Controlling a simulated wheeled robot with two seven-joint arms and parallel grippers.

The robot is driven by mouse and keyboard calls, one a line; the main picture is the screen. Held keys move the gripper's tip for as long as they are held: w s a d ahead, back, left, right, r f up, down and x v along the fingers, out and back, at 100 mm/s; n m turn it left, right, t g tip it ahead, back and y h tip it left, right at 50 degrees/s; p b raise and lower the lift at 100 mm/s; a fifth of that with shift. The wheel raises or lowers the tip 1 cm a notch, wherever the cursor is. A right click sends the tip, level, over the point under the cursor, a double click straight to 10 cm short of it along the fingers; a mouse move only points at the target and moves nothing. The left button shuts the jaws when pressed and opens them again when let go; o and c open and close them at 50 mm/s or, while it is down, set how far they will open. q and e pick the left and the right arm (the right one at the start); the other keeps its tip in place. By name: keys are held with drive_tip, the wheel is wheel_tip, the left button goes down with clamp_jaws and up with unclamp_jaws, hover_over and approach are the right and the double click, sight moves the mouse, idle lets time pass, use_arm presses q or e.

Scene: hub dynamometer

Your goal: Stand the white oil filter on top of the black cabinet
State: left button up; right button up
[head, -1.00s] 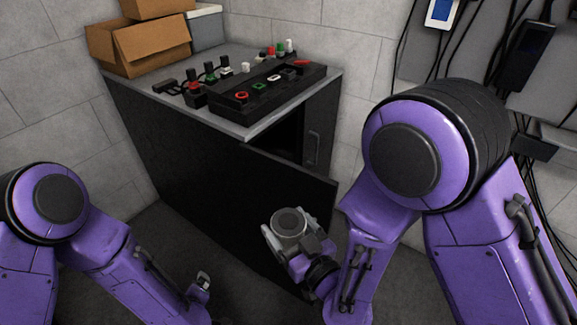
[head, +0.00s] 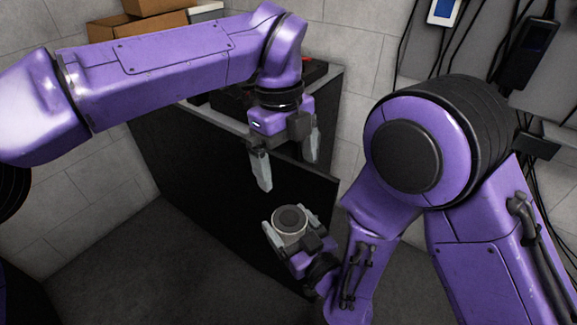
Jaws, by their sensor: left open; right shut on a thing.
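The white oil filter (head: 289,224), with a dark round top, is upright between the fingers of my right gripper (head: 290,232), low in front of the cabinet. My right gripper is shut on it. My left gripper (head: 288,168) is open and empty, pointing down, above and behind the filter in the picture. The black cabinet (head: 190,170) stands at the back. Its grey top (head: 334,80) is mostly hidden behind my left arm. A dark door panel (head: 318,193) stands open at its front.
Cardboard boxes (head: 135,26) sit at the back left of the cabinet top. A black control panel (head: 232,98) on top is partly hidden by my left arm. Cables and wall boxes (head: 527,52) hang at the right. Grey floor (head: 130,250) is clear at the left.

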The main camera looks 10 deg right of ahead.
sight(293, 216)
use_arm(q)
drive_tip(key=f, duration=0.8)
drive_tip(key=s+f, duration=0.1)
drive_tip(key=f, duration=0.2)
drive_tip(key=shift+d+f, duration=0.35)
drive_tip(key=shift+f, duration=0.05)
drive_tip(key=c, duration=1.2)
drive_tip(key=shift+d, duration=0.1)
drive_tip(key=shift+c, duration=0.9)
use_arm(e)
drive_tip(key=o, duration=1.3)
drive_tip(key=shift+a, duration=0.1)
drive_tip(key=s+d+f+m+g+h, duration=0.25)
drive_tip(key=d+f, duration=0.25)
drive_tip(key=f, duration=0.3)
drive_tip(key=s+d+f+m+g+h, duration=0.1)
drive_tip(key=s+d+f+g+h, duration=0.15)
drive_tip(key=d+f, duration=0.45)
drive_tip(key=s+d+f+m+g+h, duration=0.2)
drive_tip(key=s+d+f+m+g, duration=0.2)
drive_tip(key=s+d+f, duration=0.2)
drive_tip(key=s+d+f+m+g+h, duration=0.3)
drive_tip(key=s+d+f, duration=0.3)
drive_tip(key=s, duration=0.5)
drive_tip(key=shift+s+f+m+g, duration=0.15)
drive_tip(key=shift+f+m+g, duration=0.2)
drive_tip(key=shift+f+g, duration=0.3)
